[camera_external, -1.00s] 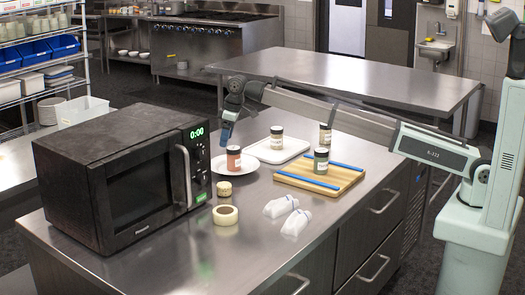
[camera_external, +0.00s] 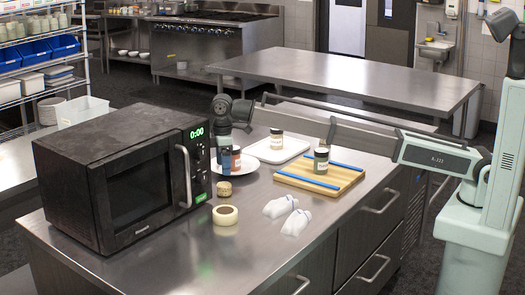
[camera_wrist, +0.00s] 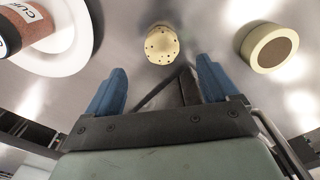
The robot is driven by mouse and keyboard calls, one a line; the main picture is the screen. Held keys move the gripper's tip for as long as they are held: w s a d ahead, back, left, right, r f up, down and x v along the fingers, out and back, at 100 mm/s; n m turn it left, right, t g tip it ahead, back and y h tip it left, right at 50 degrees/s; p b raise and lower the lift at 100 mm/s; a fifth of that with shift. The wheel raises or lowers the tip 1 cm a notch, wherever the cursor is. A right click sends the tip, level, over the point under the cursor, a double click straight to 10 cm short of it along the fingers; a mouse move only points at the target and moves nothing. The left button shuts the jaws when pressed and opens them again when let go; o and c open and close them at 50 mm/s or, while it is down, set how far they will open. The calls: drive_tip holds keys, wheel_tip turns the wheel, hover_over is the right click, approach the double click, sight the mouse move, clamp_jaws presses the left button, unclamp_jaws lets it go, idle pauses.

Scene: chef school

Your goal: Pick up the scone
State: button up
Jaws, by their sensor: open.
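The scone (camera_external: 224,188) is small, round and pale tan, and sits on the steel counter right of the microwave. In the wrist view the scone (camera_wrist: 161,45) has dark specks on top and lies just beyond the fingertips, centred between them. My gripper (camera_wrist: 160,70) is open, with two blue fingers spread apart and nothing between them. In the external view my gripper (camera_external: 226,158) hangs pointing down above and behind the scone, partly covering a red-brown jar. It is apart from the scone.
The microwave (camera_external: 120,175) stands to the left. The red-brown jar (camera_wrist: 40,22) stands on a white plate (camera_wrist: 85,50) close by.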

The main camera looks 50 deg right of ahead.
sight(223, 184)
drive_tip(key=f, duration=0.9)
drive_tip(key=shift+a, duration=0.25)
drive_tip(key=shift+r, duration=0.1)
drive_tip(key=c, duration=1.1)
drive_tip(key=shift+c, duration=0.2)
